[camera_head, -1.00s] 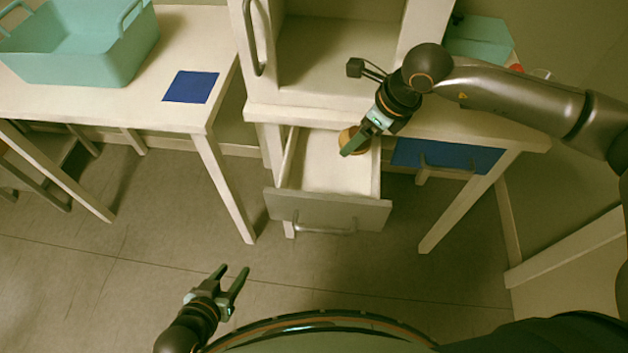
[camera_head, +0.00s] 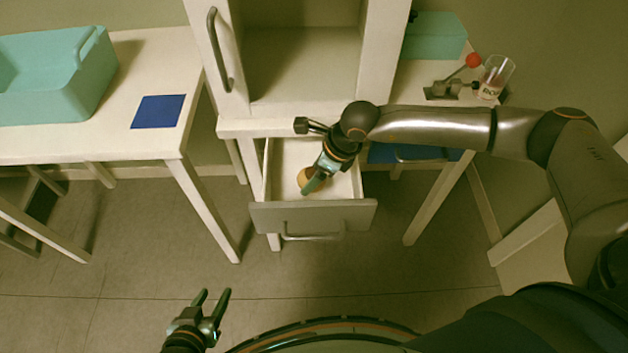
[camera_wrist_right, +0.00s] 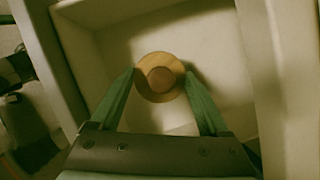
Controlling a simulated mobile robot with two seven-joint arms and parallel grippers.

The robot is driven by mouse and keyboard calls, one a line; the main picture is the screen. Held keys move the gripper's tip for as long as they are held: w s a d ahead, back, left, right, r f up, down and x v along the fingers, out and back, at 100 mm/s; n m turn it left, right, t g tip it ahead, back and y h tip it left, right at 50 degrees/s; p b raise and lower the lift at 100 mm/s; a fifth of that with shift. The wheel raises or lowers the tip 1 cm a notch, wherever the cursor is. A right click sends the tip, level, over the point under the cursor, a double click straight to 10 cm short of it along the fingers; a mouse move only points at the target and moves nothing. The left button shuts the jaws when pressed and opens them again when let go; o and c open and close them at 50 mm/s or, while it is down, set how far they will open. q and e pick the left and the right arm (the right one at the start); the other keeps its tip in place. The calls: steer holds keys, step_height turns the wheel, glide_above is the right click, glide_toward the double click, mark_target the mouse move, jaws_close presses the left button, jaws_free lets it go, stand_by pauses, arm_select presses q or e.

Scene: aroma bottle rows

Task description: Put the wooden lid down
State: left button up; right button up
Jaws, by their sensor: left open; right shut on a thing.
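The round wooden lid (camera_head: 303,178), with a knob on top, is within the open drawer (camera_head: 313,218), left of its middle. My right gripper (camera_head: 309,189) is shut on it. In the right wrist view the lid (camera_wrist_right: 160,77) sits between the two green fingertips, with the pale drawer floor (camera_wrist_right: 215,42) behind it. I cannot tell whether the lid touches that floor. The gripper covers part of the lid in the head view. My left gripper (camera_head: 214,297) is open and empty, low in front of the drawer.
An open cabinet (camera_head: 300,65) stands above the drawer. The left table (camera_head: 60,145) holds a teal basket (camera_head: 60,90) and a blue mat (camera_head: 159,111). The drawer's walls surround the lid.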

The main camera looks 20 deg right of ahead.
steer(key=shift+f, duration=1.45)
steer(key=shift+f, duration=0.15)
steer(key=o, duration=0.9)
steer(key=shift+o, duration=1.3)
steer(key=shift+r, duration=0.35)
steer(key=p+v, duration=0.1)
steer(key=v, duration=1)
steer(key=shift+s+r, duration=0.2)
steer(key=shift+r, duration=0.15)
